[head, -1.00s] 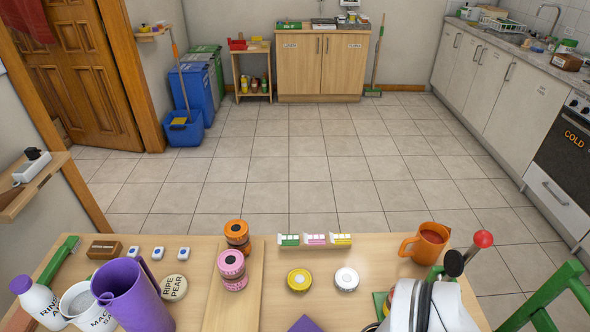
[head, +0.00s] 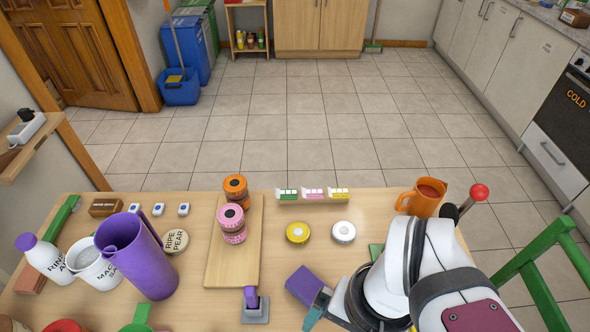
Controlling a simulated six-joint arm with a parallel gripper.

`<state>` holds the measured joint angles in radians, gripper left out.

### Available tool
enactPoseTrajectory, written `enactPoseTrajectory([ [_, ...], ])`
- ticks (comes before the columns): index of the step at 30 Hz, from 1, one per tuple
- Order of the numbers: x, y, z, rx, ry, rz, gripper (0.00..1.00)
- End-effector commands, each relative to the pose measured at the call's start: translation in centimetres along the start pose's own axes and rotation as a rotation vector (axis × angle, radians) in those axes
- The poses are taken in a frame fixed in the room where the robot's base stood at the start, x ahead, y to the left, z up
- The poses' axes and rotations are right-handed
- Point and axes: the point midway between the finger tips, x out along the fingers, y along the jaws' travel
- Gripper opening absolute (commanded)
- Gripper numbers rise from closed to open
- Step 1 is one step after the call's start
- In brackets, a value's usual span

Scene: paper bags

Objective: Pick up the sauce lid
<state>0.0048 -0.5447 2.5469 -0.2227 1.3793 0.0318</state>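No label that I can read marks a sauce lid. A yellow round lid or low tub (head: 298,232) and a white one (head: 344,231) lie side by side, apart, on the wooden table (head: 290,210). To their left, a pink round stack (head: 232,222) and an orange one (head: 236,188) stand on a wooden board (head: 232,266). My white arm comes in from the lower right. A teal and grey part (head: 319,306) at its left end, beside a purple block (head: 304,284), may be my gripper. Its fingers cannot be made out, and I see nothing clearly held.
A purple jug (head: 135,258), white mug (head: 92,266) and bottle (head: 42,258) crowd the left. An orange mug (head: 421,198) stands at the right, near a red-knobbed lever (head: 479,192). Small cartons (head: 314,194) line the far edge. Table around the yellow and white discs is clear.

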Motion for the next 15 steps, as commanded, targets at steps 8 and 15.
enactPoseTrajectory([
  [8, -0.5, -10.7, -14.9, 0.492, 0.108, 0.129, 1.00],
  [15, 5.8, -19.3, -22.7, 0.834, 0.242, 0.136, 1.00],
])
